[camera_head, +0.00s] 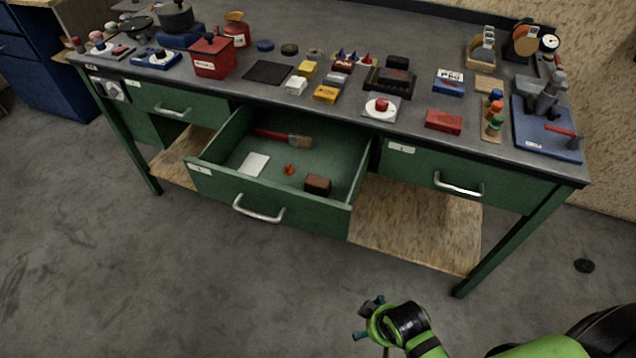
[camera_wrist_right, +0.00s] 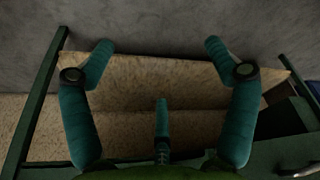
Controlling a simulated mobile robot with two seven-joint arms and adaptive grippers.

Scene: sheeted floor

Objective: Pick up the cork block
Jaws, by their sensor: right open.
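A brown block (camera_head: 317,184), which looks like the cork block, lies in the front right part of the open green drawer (camera_head: 215,178). A flat tan piece (camera_head: 489,84) on the bench top is also cork-coloured, so I cannot be fully sure which is cork. My right gripper (camera_head: 371,320) is low in front of the bench, apart from the drawer. In the right wrist view its fingers (camera_wrist_right: 159,48) are spread wide with nothing between them. That view faces the wooden lower shelf (camera_wrist_right: 130,85), and the block is not identifiable there. My left gripper is not in view.
The drawer also holds a brush (camera_head: 298,140), a white card (camera_head: 254,164) and a small red piece (camera_head: 290,169). The bench top (camera_head: 420,115) is crowded with tools and boxes. The drawer front and its handle (camera_head: 258,211) jut out. The floor in front is clear.

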